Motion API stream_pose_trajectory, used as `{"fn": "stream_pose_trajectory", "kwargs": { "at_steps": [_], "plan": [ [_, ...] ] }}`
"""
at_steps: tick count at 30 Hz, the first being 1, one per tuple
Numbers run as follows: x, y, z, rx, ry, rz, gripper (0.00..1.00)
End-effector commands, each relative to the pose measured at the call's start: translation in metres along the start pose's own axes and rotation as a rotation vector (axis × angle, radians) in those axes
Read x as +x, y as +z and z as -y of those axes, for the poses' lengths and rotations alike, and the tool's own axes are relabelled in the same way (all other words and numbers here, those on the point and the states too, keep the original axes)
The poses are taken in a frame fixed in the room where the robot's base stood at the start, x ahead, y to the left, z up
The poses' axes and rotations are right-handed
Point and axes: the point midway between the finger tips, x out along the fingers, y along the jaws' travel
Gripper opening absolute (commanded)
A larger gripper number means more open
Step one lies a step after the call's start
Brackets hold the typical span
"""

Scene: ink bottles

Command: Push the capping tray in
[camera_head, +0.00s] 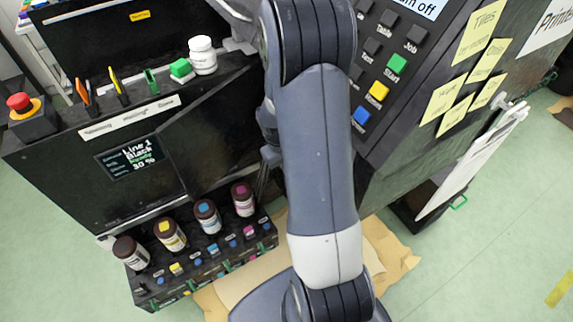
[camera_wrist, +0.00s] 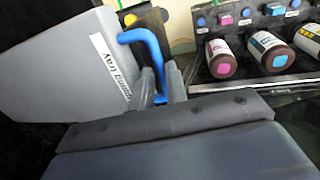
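The capping tray (camera_wrist: 62,68) is a grey block with a white label, at the left in the wrist view. The label reads upside down and part of it is cut off. A blue handle (camera_wrist: 140,37) stands out from the tray's side. My gripper (camera_wrist: 160,88) is at the handle, with its grey fingertips close together and the handle's lower end showing between or just behind them. I cannot tell whether the fingers press on it. In the head view my arm hides the tray, and the gripper cannot be made out.
A rack (camera_head: 205,262) holds several ink bottles with coloured caps; in the wrist view bottles (camera_wrist: 220,58) lie right of my gripper. A dark machine (camera_head: 75,185) with a small screen stands left of my arm, a button panel (camera_head: 385,80) right. Green floor (camera_head: 470,250) is open at lower right.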

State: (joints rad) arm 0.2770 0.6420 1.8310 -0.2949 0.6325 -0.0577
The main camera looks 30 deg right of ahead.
Motion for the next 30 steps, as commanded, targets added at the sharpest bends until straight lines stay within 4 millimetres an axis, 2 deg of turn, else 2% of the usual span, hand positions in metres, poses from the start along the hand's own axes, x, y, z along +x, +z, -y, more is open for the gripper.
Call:
{"fn": "stream_pose_trajectory", "kwargs": {
  "at_steps": [1,6,16,20,30],
  "plan": [
    [0.000,0.000,0.000,0.000,0.000,0.000,0.19],
    [0.000,0.001,0.001,0.000,-0.001,0.002,0.32],
    [-0.006,0.001,0.000,0.000,0.000,0.002,0.32],
    [-0.025,0.000,0.000,-0.001,0.001,-0.001,0.32],
    [-0.090,0.000,0.000,0.000,0.000,-0.001,0.32]
  ]
}}
